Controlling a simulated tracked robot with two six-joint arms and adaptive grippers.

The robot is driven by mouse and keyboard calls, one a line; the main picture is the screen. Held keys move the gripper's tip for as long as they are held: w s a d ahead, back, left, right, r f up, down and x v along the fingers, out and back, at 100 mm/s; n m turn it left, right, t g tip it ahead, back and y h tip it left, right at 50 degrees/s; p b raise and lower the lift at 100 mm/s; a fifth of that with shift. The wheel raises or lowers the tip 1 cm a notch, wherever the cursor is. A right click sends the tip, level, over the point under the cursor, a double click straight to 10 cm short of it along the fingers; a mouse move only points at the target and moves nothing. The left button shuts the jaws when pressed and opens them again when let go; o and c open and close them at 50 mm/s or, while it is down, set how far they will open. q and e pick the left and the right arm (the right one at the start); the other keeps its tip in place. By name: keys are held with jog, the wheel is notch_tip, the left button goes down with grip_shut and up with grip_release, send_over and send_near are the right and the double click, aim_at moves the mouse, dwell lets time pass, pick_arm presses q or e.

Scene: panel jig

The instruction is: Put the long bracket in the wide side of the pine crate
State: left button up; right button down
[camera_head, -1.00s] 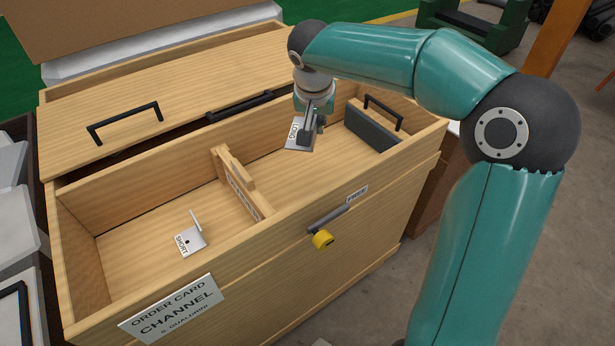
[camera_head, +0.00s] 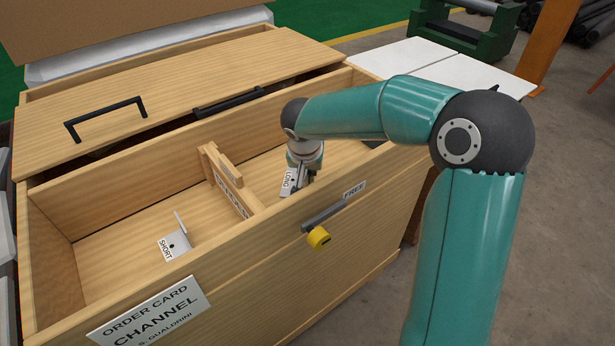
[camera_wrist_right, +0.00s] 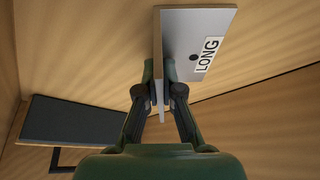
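The pine crate (camera_head: 150,262) is open at the front, with a wooden divider (camera_head: 229,182) between a left and a right compartment. My right gripper (camera_head: 298,180) is inside the right compartment, close to the front wall. In the right wrist view its fingers (camera_wrist_right: 163,88) are shut on the upright flange of the long bracket (camera_wrist_right: 183,50), a grey angle plate labelled LONG. The long bracket (camera_head: 288,184) also shows in the head view, right of the divider. I cannot tell whether it touches the floor. The short bracket (camera_head: 175,242) lies in the left compartment. My left gripper is out of view.
A dark padded block (camera_wrist_right: 80,130) with a handle stands in the right compartment, mostly hidden by my arm in the head view. A lid (camera_head: 165,105) with black handles covers the back.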

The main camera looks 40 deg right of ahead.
jog(key=c, duration=1.8)
grip_release()
jog(key=o, duration=0.5)
jog(key=shift+r, duration=0.15)
jog(key=shift+p+v, duration=1.4)
jog(key=shift+v, duration=2.25)
jog(key=shift+s+r, duration=0.1)
